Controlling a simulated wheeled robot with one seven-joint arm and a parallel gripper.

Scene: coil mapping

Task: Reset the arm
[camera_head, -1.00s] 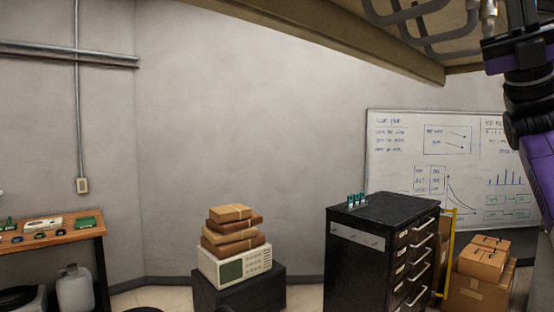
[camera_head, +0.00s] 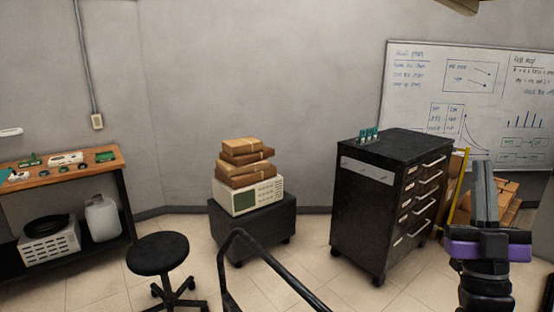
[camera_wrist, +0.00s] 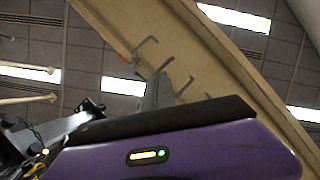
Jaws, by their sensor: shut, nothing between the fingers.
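My gripper (camera_head: 484,180) shows at the lower right of the head view, pointing up, with its grey fingers together and nothing between them. A purple band marks my wrist below it. In the picture it overlaps the cardboard boxes behind it and stands to the right of the black drawer cabinet (camera_head: 350,215). In the wrist view my gripper's grey fingers (camera_wrist: 158,92) show against a beige overhead beam (camera_wrist: 225,75), with a purple part of my arm in front.
A black stool (camera_head: 157,254) and a dark curved bar (camera_head: 265,262) stand in front. A workbench (camera_head: 105,166) is at the left. Wrapped parcels (camera_head: 245,175) sit on an instrument on a low black cabinet. Cardboard boxes (camera_head: 508,190) stand at the right, below a whiteboard (camera_head: 415,75). Some floor is bare.

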